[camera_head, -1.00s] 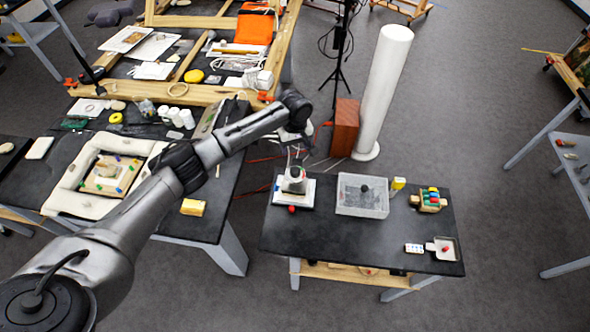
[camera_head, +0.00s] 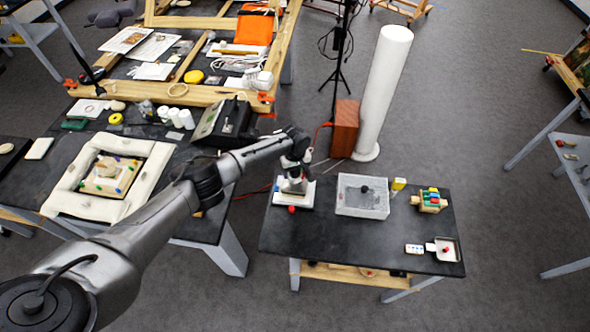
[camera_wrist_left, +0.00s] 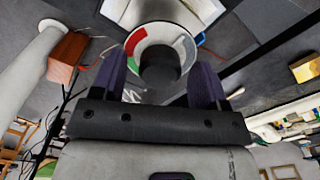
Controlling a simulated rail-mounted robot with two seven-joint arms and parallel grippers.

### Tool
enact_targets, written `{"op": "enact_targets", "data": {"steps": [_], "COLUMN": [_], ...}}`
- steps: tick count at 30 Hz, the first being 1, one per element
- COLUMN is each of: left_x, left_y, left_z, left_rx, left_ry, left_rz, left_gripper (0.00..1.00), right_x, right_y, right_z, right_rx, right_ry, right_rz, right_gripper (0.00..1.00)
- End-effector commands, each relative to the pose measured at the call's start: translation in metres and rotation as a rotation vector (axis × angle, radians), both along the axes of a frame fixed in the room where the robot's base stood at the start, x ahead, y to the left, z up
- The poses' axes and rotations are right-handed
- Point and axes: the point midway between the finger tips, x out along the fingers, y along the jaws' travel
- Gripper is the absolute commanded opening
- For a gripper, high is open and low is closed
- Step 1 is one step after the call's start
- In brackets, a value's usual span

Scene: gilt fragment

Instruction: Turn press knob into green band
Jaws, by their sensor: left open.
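The press (camera_head: 305,200) stands at the left end of the right-hand dark table, on a white base; my gripper hides most of its top. In the left wrist view, its round dial (camera_wrist_left: 139,44) carries green, red and pale segments, with the green part at the lower left. A dark round knob (camera_wrist_left: 160,66) sits at the dial's centre. My left gripper (camera_head: 294,187) is low over the press. It also shows in the left wrist view (camera_wrist_left: 160,84), open, with one dark purple finger on each side of the knob; contact cannot be told. My right gripper is out of view.
A clear bin (camera_head: 361,208) stands right of the press, then a yellow bottle (camera_head: 398,184) and a rack of coloured pieces (camera_head: 429,200). A small red ball (camera_head: 292,209) is at the press's front. A white column (camera_head: 385,90) rises behind the table.

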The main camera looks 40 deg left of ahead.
Motion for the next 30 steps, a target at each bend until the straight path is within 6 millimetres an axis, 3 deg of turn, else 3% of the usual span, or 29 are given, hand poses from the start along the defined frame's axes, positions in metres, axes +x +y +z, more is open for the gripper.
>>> {"op": "enact_targets", "data": {"steps": [8, 24, 30], "left_x": [0.0001, 0.0001, 0.0001], "left_y": [0.0002, 0.0003, 0.0001], "left_z": [-0.0006, -0.0004, -0.0003], "left_rx": [0.0, 0.0, -0.001], "left_ry": [0.0, 0.0, 0.0], "left_rz": [0.0, 0.0, -0.019], "left_gripper": [0.68, 0.18, 0.18], "right_x": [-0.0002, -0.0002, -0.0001], "right_y": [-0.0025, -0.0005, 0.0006], "right_z": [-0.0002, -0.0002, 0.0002], "right_rx": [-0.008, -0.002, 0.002], "right_ry": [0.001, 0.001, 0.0], "right_rz": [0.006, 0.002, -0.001], "right_gripper": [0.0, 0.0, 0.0]}}
